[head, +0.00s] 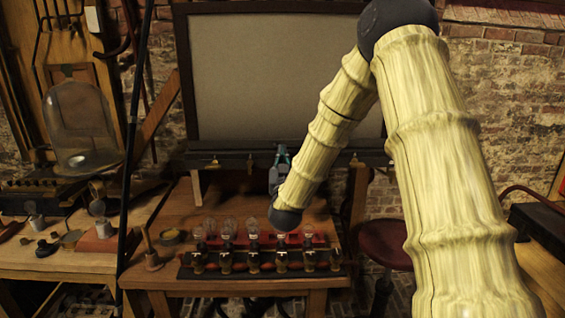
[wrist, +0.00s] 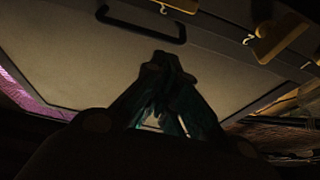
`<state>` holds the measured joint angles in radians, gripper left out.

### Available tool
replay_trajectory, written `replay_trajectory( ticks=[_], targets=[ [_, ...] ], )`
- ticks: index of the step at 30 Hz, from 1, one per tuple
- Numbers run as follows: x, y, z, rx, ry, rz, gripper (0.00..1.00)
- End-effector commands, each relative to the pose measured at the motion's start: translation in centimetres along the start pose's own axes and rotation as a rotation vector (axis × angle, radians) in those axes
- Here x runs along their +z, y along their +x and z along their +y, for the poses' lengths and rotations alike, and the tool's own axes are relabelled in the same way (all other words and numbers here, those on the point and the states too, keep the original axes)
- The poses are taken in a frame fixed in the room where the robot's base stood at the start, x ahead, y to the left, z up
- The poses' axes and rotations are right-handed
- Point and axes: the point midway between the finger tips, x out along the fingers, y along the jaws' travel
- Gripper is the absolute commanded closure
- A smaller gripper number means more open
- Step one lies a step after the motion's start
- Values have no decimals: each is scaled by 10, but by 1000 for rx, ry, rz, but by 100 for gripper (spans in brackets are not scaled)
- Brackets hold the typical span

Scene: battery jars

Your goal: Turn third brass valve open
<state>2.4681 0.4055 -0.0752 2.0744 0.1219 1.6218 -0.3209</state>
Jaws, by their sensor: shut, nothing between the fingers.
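A row of several brass fittings that look like valves (head: 254,262) stands on a dark strip along the table's front edge; their handle positions are too small to read. Small brass pieces (head: 214,162) also sit along the dark rail under the grey board. In the wrist view, brass pieces (wrist: 277,38) show at the upper right; I cannot tell whether they are valves. My gripper (head: 281,150) points up in front of the rail, above the table's back part. In the wrist view its dark teal fingers (wrist: 165,62) meet at the tips, with nothing between them.
Several glass jars (head: 228,228) stand on a red base behind the front row, below my wrist. A large grey board (head: 270,80) rises behind the table (head: 180,215). A thin black pole (head: 130,150) stands left. A red stool (head: 385,242) stands right.

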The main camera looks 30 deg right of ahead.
Motion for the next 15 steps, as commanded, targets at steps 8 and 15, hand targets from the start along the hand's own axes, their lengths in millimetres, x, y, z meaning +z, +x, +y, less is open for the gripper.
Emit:
replay_trajectory(
  ticks=[8,15],
  targets=[
    [15,15,0,0,-1,-2,100],
    [32,9,0,0,0,-1,100]
  ],
)
